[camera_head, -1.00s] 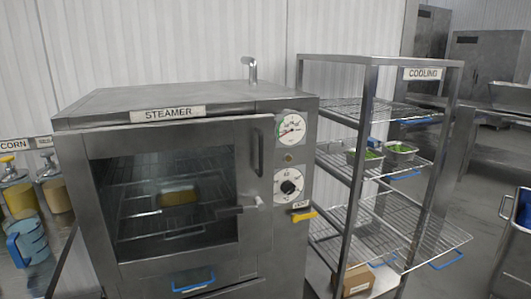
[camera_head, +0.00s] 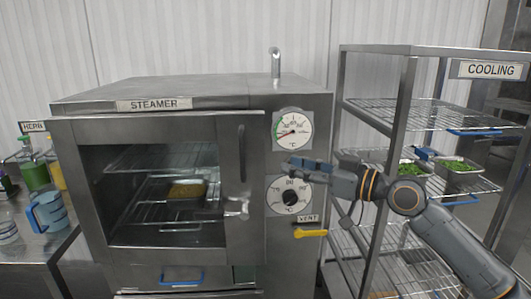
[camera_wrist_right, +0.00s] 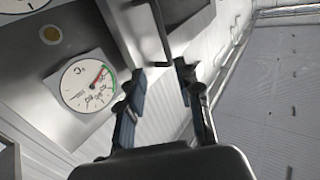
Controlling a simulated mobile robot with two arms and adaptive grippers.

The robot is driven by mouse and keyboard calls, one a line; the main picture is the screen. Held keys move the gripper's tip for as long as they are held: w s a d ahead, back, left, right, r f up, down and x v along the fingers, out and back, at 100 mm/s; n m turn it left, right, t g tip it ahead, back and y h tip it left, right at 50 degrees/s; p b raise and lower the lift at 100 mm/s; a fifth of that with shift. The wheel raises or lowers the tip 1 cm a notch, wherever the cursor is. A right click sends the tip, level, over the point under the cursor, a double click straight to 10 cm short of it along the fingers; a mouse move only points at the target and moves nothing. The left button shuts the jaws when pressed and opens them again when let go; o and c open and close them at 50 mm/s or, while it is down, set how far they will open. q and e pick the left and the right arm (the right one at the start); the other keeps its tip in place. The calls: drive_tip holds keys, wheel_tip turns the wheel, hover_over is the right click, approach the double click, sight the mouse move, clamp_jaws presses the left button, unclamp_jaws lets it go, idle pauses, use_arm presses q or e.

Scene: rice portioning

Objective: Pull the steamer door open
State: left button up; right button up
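The steamer (camera_head: 165,88) fills the left and middle of the head view. Its windowed door (camera_head: 80,200) looks shut or nearly so; a pan (camera_head: 187,190) shows on a rack behind the window. The upright door handle (camera_head: 242,153) is near the door's right edge, with a metal latch (camera_head: 237,207) below it. My right gripper (camera_head: 290,164) is in front of the dial panel, right of the handle and apart from it. In the right wrist view its fingers (camera_wrist_right: 158,78) are spread and empty, with the handle (camera_wrist_right: 162,32) beyond them. My left gripper is not in view.
The cooling rack (camera_head: 375,50) stands close on the right. A side table with a blue jug (camera_head: 47,211) is on the left.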

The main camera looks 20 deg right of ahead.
drive_tip(key=p, duration=0.4)
approach(241, 153)
drive_tip(key=x, duration=0.3)
drive_tip(key=p+x, duration=0.1)
drive_tip(key=x, duration=0.2)
drive_tip(key=p+x, duration=0.1)
drive_tip(key=x, duration=0.2)
drive_tip(key=shift+w+d, duration=0.2)
drive_tip(key=shift+d, duration=0.05)
drive_tip(key=shift+w+a+f+p, duration=0.1)
drive_tip(key=shift+w+a+p, duration=0.3)
drive_tip(key=shift+w, duration=0.1)
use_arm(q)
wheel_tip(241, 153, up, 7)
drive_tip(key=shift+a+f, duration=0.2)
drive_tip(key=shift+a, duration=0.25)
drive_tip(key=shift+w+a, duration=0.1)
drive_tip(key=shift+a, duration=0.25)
use_arm(e)
clamp_jaws()
